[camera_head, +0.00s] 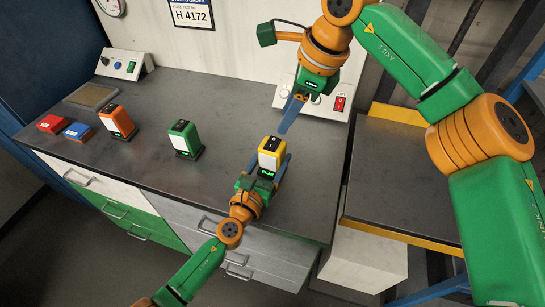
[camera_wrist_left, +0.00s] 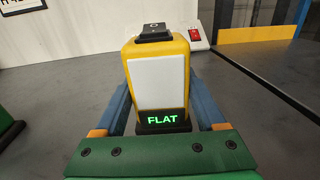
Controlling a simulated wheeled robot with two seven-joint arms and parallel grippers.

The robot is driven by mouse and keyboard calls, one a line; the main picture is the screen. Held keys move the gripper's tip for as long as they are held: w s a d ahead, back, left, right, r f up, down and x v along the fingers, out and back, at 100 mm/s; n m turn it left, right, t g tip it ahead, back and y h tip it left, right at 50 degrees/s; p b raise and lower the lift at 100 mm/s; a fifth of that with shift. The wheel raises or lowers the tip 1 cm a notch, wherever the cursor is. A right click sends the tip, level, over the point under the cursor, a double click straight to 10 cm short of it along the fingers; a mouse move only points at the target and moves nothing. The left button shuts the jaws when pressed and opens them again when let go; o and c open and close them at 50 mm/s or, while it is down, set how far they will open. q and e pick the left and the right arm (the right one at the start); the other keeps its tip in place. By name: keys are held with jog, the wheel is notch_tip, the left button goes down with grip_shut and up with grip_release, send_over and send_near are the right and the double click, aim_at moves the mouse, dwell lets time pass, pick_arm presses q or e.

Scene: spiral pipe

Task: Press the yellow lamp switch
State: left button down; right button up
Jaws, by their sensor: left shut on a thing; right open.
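The yellow lamp (camera_head: 269,160) stands upright near the right part of the grey table, with a black rocker switch (camera_head: 271,143) on top. In the left wrist view, the lamp (camera_wrist_left: 158,85) has a pale front panel, a green "FLAT" display near its base, and the switch (camera_wrist_left: 155,32) on top. My left gripper (camera_wrist_left: 160,100) is shut on the lamp, with one blue finger on each side. My right gripper (camera_head: 290,112) is open and empty, above and behind the lamp, its blue finger slanting down. It does not touch the switch.
A green lamp (camera_head: 184,139) and an orange lamp (camera_head: 117,122) stand to the left. Low blue (camera_head: 78,131) and red (camera_head: 51,124) boxes are further left. A wall-side panel with a red switch (camera_head: 339,103) is behind right. The table's (camera_head: 225,105) back middle is clear.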

jog(key=shift+a+f+m, duration=0.15)
jog(key=shift+f+m, duration=0.1)
jog(key=shift+m, duration=0.25)
jog(key=c, duration=0.4)
jog(key=m+y, duration=0.1)
jog(key=m, duration=0.1)
jog(key=f+m+y, duration=0.1)
jog(key=m, duration=0.1)
jog(key=s+a+f+m+g+y, duration=0.1)
jog(key=m+y, duration=0.1)
jog(key=shift+a+f+m, duration=0.1)
jog(key=shift+f+m, duration=0.1)
jog(key=shift+m, duration=0.1)
grip_shut()
jog(key=d+m+t+y, duration=0.2)
jog(key=d+m, duration=0.3)
jog(key=m, duration=1)
jog(key=d+m+t+y, duration=0.3)
jog(key=d+m+y, duration=0.1)
jog(key=m, duration=1.1)
jog(key=shift+s+d+r, duration=0.25)
jog(key=shift+s+d, duration=0.2)
jog(key=shift+d, duration=0.05)
